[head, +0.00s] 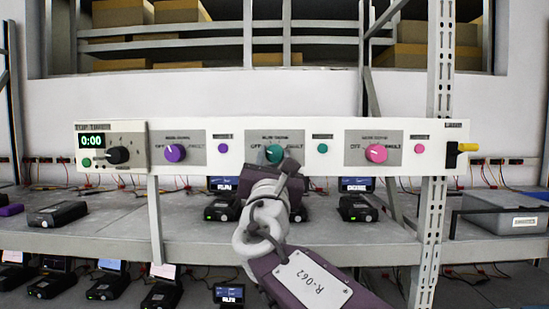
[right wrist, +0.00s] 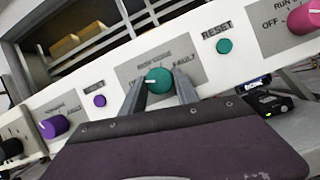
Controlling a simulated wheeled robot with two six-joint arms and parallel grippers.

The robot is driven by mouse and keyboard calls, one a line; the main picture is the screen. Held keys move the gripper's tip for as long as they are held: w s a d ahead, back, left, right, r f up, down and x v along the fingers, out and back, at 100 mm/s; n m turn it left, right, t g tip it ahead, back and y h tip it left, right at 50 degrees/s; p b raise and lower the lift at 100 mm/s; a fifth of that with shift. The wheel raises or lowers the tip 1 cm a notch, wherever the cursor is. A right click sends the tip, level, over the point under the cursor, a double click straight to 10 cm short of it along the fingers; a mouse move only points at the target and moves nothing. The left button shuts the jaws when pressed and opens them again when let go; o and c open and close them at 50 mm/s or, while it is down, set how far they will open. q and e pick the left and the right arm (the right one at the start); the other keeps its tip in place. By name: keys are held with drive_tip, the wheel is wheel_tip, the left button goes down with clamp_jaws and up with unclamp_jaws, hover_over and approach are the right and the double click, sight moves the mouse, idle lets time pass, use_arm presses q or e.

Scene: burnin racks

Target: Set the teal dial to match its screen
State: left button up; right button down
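The teal dial (head: 274,154) sits on a grey plate in the middle of the white control panel. It also shows in the right wrist view (right wrist: 160,81), with its white mark on the left side, towards the partly hidden OFF label. FAULT is printed to its right. My right gripper (head: 285,171) is in front of the dial from below. In the right wrist view its two fingers (right wrist: 160,88) stand on either side of the dial, spread apart; whether they touch it I cannot tell. My left gripper is not in view.
A purple dial (head: 175,153) and a pink dial (head: 376,153) flank it, with small round buttons between, including a teal RESET button (head: 322,148). A timer (head: 91,141) reads 0:00 at the left.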

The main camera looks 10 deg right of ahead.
drive_tip(key=shift+m+h, duration=0.3)
drive_tip(key=shift+m, duration=0.3)
drive_tip(key=shift+a+m+b, duration=0.1)
drive_tip(key=shift+m+b, duration=0.3)
drive_tip(key=m+g+h, duration=0.1)
drive_tip(key=m, duration=0.2)
drive_tip(key=shift+h+b, duration=0.3)
drive_tip(key=m, duration=0.1)
drive_tip(key=m+g+h, duration=0.1)
drive_tip(key=m, duration=0.1)
drive_tip(key=shift+a+r+m+g, duration=0.1)
drive_tip(key=shift+a+m+g, duration=0.05)
drive_tip(key=shift+m+g, duration=0.15)
drive_tip(key=shift+r+m+g+h+p, duration=0.1)
drive_tip(key=shift+m+g+h+p, duration=0.5)
drive_tip(key=shift+m, duration=1.2)
drive_tip(key=c, duration=0.9)
unclamp_jaws()
drive_tip(key=shift+w, duration=0.1)
